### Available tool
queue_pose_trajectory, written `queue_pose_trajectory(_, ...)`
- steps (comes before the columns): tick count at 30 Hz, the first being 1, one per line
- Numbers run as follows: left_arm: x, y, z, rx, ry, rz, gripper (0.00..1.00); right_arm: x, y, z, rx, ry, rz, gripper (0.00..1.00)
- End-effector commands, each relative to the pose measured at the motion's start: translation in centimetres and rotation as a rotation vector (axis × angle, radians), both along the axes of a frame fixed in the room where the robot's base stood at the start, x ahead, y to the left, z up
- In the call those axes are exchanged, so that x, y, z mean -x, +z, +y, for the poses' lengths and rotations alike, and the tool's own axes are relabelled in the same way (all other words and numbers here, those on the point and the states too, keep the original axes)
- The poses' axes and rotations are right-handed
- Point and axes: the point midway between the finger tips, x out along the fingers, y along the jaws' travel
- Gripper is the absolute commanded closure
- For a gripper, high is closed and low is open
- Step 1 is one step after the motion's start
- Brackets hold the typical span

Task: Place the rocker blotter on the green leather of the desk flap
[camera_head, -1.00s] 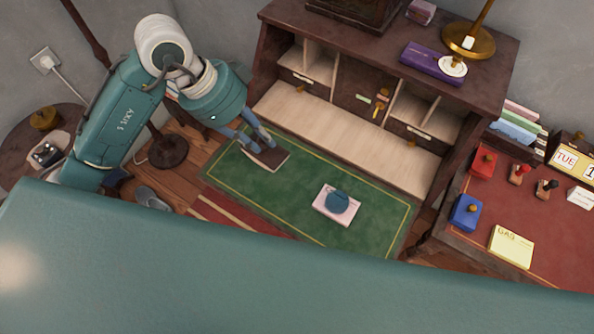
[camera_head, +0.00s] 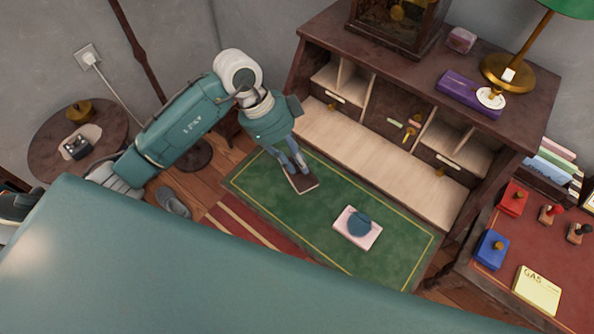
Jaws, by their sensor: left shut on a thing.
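The green leather (camera_head: 280,221) of the desk flap, edged with a gold line, lies open in front of the desk's pigeonholes. My left gripper (camera_head: 297,170) points down over its back left part. It is shut on a small dark brown block with a pale lower edge, which looks like the rocker blotter (camera_head: 304,184). The fingers hide part of the blotter. I cannot tell whether it touches the leather or is held just above it. My right gripper is not in view.
A pale pink pad (camera_head: 345,235) with a round blue thing (camera_head: 359,223) on it lies on the leather to the right. A round side table (camera_head: 48,150) stands at the left. A red-topped table (camera_head: 560,262) holds several small items. The leather's front left part is clear.

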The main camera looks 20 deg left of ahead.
Motion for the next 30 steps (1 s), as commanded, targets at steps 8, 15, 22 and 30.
queue_pose_trajectory(8, 0.0, -2.3, 0.0, 0.001, 0.003, 0.001, 1.00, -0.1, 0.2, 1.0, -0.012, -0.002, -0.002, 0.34)
queue_pose_trajectory(15, 0.0, -5.5, 0.0, 0.001, 0.002, 0.001, 1.00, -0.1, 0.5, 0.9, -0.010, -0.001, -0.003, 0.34)
queue_pose_trajectory(22, -0.1, -5.6, 0.0, 0.001, 0.002, -0.002, 1.00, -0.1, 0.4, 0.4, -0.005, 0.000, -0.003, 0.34)
queue_pose_trajectory(30, 0.0, -5.8, 0.0, 0.000, 0.001, -0.001, 0.62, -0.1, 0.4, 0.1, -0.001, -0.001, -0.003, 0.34)
